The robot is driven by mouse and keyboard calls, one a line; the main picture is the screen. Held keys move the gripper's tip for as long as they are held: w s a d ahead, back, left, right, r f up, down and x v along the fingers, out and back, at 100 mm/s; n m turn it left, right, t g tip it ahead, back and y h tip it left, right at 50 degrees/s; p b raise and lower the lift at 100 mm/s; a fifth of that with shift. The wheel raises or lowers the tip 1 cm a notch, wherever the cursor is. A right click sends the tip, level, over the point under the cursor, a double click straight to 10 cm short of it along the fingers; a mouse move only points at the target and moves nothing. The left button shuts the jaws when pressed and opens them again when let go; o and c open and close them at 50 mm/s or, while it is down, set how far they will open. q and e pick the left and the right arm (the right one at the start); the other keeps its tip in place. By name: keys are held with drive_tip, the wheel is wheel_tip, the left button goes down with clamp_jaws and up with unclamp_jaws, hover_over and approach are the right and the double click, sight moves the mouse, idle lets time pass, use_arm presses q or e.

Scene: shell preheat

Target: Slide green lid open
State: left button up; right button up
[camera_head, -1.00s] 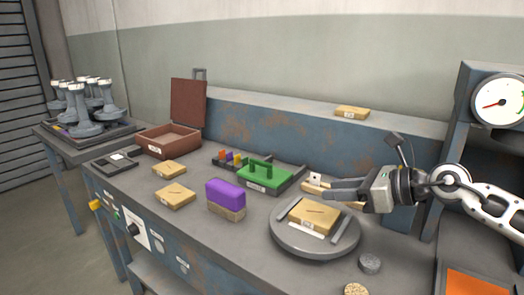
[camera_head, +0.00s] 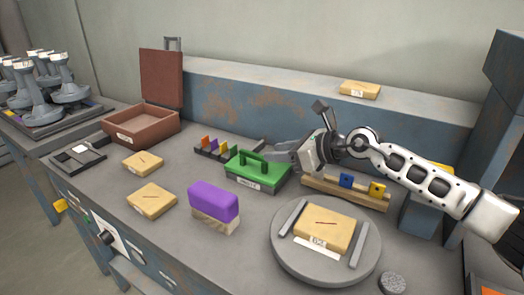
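The green lid (camera_head: 245,173) with its raised green handle (camera_head: 252,160) covers a grey, labelled box (camera_head: 257,185) near the back middle of the table. My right gripper (camera_head: 270,156) reaches in from the right. Its fingertips are at the right end of the handle, touching or very near it. I cannot tell whether the fingers have closed on the handle. My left gripper is not in view.
A rack with coloured pieces (camera_head: 212,153) stands behind the lid on the left. A wooden rail (camera_head: 325,188) with blue and yellow pieces lies to the right. A round grey plate (camera_head: 292,262) and a purple-topped block (camera_head: 214,203) are in front. An open brown case (camera_head: 150,127) stands left.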

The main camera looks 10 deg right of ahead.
sight(255, 154)
drive_tip(key=x, duration=0.5)
drive_tip(key=shift+w+a+f, duration=0.1)
drive_tip(key=shift+w, duration=0.05)
clamp_jaws()
